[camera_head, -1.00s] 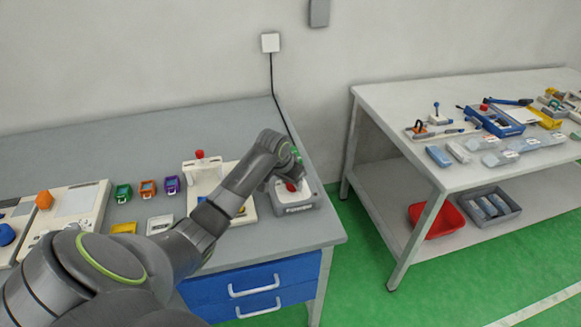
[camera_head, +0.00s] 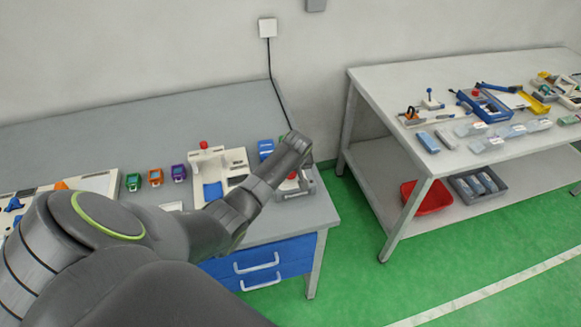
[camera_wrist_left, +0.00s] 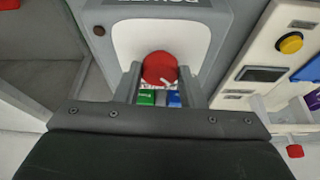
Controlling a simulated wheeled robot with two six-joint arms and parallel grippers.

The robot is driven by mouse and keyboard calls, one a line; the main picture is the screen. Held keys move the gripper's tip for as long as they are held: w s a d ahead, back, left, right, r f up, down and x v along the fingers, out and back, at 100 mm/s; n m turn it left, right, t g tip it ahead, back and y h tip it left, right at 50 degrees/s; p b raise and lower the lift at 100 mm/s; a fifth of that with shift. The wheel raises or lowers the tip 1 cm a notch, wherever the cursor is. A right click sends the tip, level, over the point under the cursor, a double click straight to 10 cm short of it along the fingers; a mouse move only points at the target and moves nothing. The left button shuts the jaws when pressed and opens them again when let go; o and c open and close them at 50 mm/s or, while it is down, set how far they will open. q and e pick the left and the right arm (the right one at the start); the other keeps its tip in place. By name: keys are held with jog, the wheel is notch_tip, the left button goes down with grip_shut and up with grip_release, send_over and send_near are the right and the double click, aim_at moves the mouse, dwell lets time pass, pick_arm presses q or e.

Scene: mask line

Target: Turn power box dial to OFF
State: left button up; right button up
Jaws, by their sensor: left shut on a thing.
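The power box (camera_wrist_left: 214,17) is a grey box with a white face at the right end of the workbench. In the head view the power box (camera_head: 307,187) is partly hidden behind my left arm. Its round red dial (camera_wrist_left: 160,68) has a small white mark near its lower edge. Green and blue labels show just beyond the dial. My left gripper (camera_wrist_left: 160,80) is at the dial, one finger on each side, shut on it. In the head view the left gripper (camera_head: 298,172) is mostly hidden by its wrist. My right gripper is not in view.
Left of the box stands a white device with a red button (camera_head: 203,145). Small green, orange and purple parts (camera_head: 155,178) lie farther left. A black cable (camera_head: 275,85) runs down the wall. A second table (camera_head: 365,77) with tools stands right, across a green floor gap.

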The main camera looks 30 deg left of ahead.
pick_arm(q)
jog(key=shift+w+n, duration=0.1)
jog(key=shift+n, duration=0.3)
jog(key=shift+r, duration=0.1)
jog(key=o, duration=1)
jog(key=b+v, duration=0.1)
jog(key=v, duration=0.7)
jog(key=b+v, duration=0.1)
jog(key=v, duration=0.8)
jog(key=shift+d+r, duration=0.1)
jog(key=shift+d, duration=0.2)
